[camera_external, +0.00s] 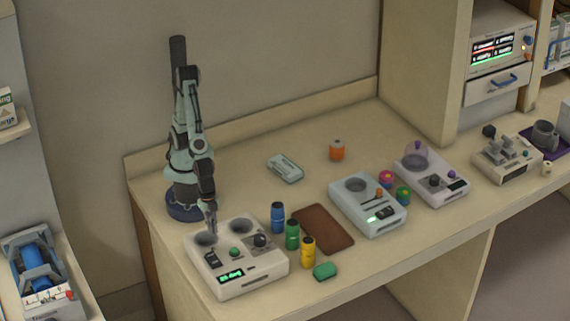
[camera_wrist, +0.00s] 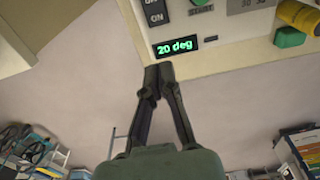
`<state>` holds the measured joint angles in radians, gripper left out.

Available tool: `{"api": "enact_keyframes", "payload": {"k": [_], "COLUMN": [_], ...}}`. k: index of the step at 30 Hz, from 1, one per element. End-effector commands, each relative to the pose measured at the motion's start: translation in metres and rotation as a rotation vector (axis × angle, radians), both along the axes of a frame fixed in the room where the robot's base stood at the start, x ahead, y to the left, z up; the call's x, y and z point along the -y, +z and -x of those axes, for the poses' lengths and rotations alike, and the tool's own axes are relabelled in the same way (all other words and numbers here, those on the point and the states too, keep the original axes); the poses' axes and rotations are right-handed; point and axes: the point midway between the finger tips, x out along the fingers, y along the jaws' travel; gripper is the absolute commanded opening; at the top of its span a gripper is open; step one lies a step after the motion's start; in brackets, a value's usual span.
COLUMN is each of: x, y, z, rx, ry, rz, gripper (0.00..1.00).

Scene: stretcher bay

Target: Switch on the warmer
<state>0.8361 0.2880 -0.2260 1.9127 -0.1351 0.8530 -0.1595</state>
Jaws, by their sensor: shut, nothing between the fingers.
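A white device with a green display, which looks like the warmer (camera_external: 264,268), stands at the front left of the bench. It has two round wells, a green button (camera_external: 234,252), a dark knob (camera_external: 260,240) and a dark switch (camera_external: 214,259). In the wrist view its display (camera_wrist: 177,46) reads "20 deg", and switch parts (camera_wrist: 155,12) marked "ON" show at the top edge, partly cut off. My gripper (camera_external: 212,232) is shut and empty, pointing down above the device near its left well.
Blue (camera_external: 277,217), green (camera_external: 292,234) and yellow (camera_external: 308,251) bottles stand right of the device. A green block (camera_external: 325,271) and a brown mat (camera_external: 322,228) lie nearby. Another device (camera_external: 367,205) stands further right. The bench behind the mat is mostly clear.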

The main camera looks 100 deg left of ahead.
Motion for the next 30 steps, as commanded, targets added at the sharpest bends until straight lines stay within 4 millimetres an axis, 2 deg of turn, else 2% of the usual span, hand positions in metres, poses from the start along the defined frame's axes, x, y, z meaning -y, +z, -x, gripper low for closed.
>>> {"api": "enact_keyframes", "payload": {"k": [3, 7, 26, 28, 30], "x": [0.002, 0.003, 0.002, -0.002, -0.012], "y": [0.015, 0.022, 0.023, 0.023, 0.033], "z": [-0.002, -0.002, -0.003, -0.009, -0.025], "rx": [0.001, 0.001, -0.001, 0.0, 0.019], "ry": [-0.001, -0.001, 0.001, 0.02, 0.071], "rz": [0.001, 0.001, -0.001, 0.0, 0.018], "gripper": [0.0, 0.0, 0.0, 0.0, 0.0]}}
